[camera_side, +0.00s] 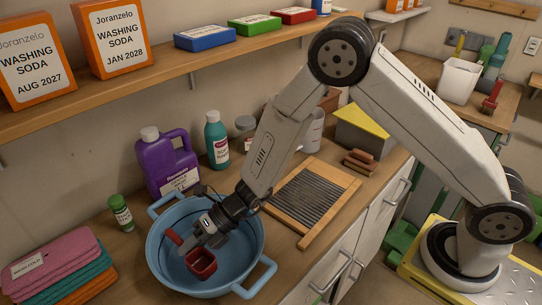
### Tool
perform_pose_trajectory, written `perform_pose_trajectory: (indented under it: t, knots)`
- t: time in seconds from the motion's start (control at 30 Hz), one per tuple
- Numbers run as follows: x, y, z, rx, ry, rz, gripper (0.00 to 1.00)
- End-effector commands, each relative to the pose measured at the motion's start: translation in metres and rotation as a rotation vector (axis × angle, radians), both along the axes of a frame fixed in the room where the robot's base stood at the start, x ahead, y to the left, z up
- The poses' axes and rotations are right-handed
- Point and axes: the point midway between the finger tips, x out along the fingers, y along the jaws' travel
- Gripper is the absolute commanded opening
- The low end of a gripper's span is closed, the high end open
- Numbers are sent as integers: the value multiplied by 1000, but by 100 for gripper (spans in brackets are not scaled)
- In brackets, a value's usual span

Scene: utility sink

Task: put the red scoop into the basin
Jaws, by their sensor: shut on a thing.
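The red scoop (201,264) is in the side view, inside the outline of the blue basin (254,237). Its handle points up and left, and its square cup hangs low. My gripper (204,240) points down over the basin and is shut on the red scoop. The fingers hide part of the scoop where they meet it. I cannot tell whether the cup touches the basin's floor. The basin is round, with a handle at the upper left and one at the lower right.
A purple jug (168,163), a green-capped bottle (121,213) and a teal bottle (217,140) stand close behind the basin. Folded cloths (55,262) lie to its left. A washboard (312,200) lies to its right. A shelf (160,75) runs above.

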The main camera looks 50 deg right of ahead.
Motion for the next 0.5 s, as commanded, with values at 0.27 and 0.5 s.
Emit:
perform_pose_trajectory:
  t: [0.27,0.5]
  knots:
    - [3,2,-24,0,3,-1,0]
    - [3,2,-35,0,1,-1,0]
